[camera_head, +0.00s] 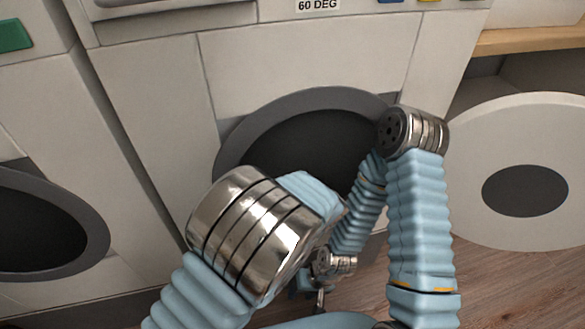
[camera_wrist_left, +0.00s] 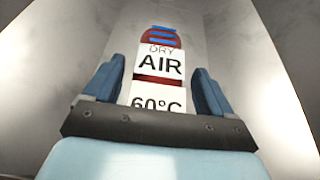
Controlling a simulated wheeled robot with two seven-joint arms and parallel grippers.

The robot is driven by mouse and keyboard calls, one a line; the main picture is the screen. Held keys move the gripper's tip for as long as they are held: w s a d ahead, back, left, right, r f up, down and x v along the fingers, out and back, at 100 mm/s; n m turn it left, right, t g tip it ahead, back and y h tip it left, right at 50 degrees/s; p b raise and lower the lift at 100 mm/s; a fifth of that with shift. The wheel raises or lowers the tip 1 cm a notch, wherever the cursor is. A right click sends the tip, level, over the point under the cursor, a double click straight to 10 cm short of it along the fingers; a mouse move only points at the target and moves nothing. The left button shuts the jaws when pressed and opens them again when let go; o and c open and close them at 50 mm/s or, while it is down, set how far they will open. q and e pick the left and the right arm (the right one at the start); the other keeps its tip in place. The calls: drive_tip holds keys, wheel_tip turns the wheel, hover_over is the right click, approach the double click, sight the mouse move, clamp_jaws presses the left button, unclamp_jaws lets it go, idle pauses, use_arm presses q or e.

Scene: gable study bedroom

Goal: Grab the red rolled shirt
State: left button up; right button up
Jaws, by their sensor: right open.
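In the left wrist view a red object (camera_wrist_left: 157,79) with blue bands at its top shows between and beyond my left fingers. White labels reading "DRY AIR" and "60°C" cover much of it. I cannot tell for sure whether it is the rolled shirt. My left gripper (camera_wrist_left: 158,68) has its two blue fingers apart, one on each side of the object, with no clear contact. In the head view the left gripper is hidden behind my arm. My right gripper (camera_head: 319,299) is small, low in the middle of the head view, open and pointing down near the floor.
A front-loading machine with a dark round opening (camera_head: 300,140) stands ahead, partly behind my arms. Another machine with a dark round door (camera_head: 40,225) is at left. A pale round door (camera_head: 545,150) is at right. Wooden floor (camera_head: 490,290) is clear at lower right.

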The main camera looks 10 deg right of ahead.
use_arm(q)
drive_tip(key=c, duration=0.8)
drive_tip(key=shift+c, duration=0.2)
drive_tip(key=shift+r, duration=0.15)
